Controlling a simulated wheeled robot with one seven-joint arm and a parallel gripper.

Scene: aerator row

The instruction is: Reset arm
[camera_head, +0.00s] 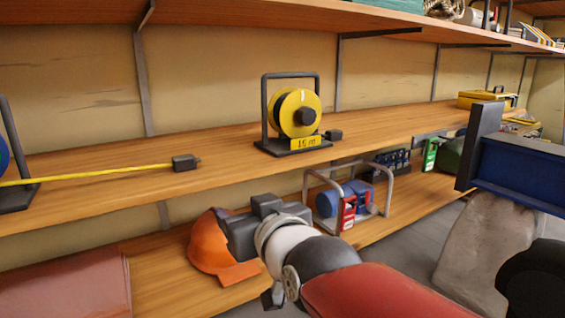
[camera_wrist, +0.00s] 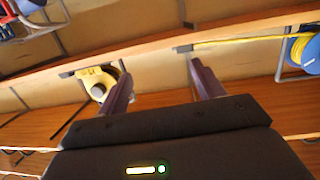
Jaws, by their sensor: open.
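My gripper (camera_head: 262,215) is in front of the lower shelf in the head view, at the end of my white, black and red arm. It stands below and a little left of a yellow cable reel on the middle shelf. In the wrist view my gripper (camera_wrist: 163,85) has its two fingers wide apart with nothing between them. The yellow reel (camera_head: 297,112) stands upright in a black frame with a "15 m" label. It also shows in the wrist view (camera_wrist: 98,88), beside the left finger and partly hidden by it.
A yellow cable (camera_head: 90,176) lies stretched along the middle shelf (camera_head: 225,165) to a dark plug. An orange helmet (camera_head: 210,250) is behind my gripper on the lower shelf. A blue machine in a metal frame (camera_head: 345,198) stands right of it. A blue box-like object (camera_head: 520,175) is at the right.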

